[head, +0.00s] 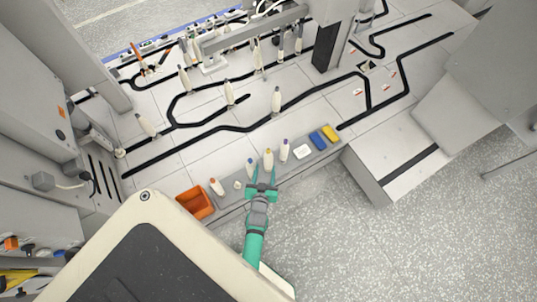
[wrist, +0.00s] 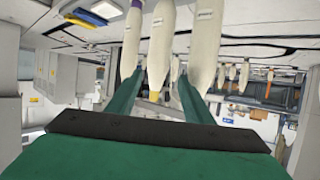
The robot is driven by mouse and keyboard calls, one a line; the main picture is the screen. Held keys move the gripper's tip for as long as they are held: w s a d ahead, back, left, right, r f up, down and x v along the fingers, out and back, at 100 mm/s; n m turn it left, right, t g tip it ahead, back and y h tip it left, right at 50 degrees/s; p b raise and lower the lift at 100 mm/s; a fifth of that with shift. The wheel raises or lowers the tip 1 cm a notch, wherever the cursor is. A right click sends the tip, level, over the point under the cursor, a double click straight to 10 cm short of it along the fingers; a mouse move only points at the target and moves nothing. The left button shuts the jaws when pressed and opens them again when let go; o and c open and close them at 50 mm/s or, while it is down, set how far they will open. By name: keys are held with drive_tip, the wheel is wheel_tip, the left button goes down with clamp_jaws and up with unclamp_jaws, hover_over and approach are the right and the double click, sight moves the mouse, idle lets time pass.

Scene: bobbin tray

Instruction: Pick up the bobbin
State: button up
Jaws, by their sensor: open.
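Several cream bobbins stand in a row on the grey tray ledge (head: 330,154) in the head view. One with a yellow tip (head: 268,160) stands in front of my gripper (head: 263,175). A blue-tipped bobbin (head: 250,168) is to its left and a purple-tipped bobbin (head: 284,150) to its right. An orange-tipped bobbin (head: 216,187) stands farther left. In the wrist view, my gripper (wrist: 160,95) is open, and the yellow-tipped bobbin (wrist: 160,50) appears between its green fingers. Other bobbins (wrist: 205,45) flank it closely. I cannot tell whether the fingers touch any bobbin.
An orange bin (head: 196,203) sits at the ledge's left end. A white block (head: 302,152), a blue block (head: 317,140) and a yellow block (head: 330,133) lie to the right. Behind is a tiled machine deck with black tracks (head: 240,128) and more bobbins.

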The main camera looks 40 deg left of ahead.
sight(267, 160)
drive_tip(key=shift+x, duration=4.55)
drive_tip(key=shift+w+d+r, duration=0.1)
drive_tip(key=shift+w+d, duration=0.15)
drive_tip(key=shift+d, duration=0.05)
drive_tip(key=shift+s, duration=0.1)
drive_tip(key=c, duration=0.9)
drive_tip(key=shift+a, duration=0.15)
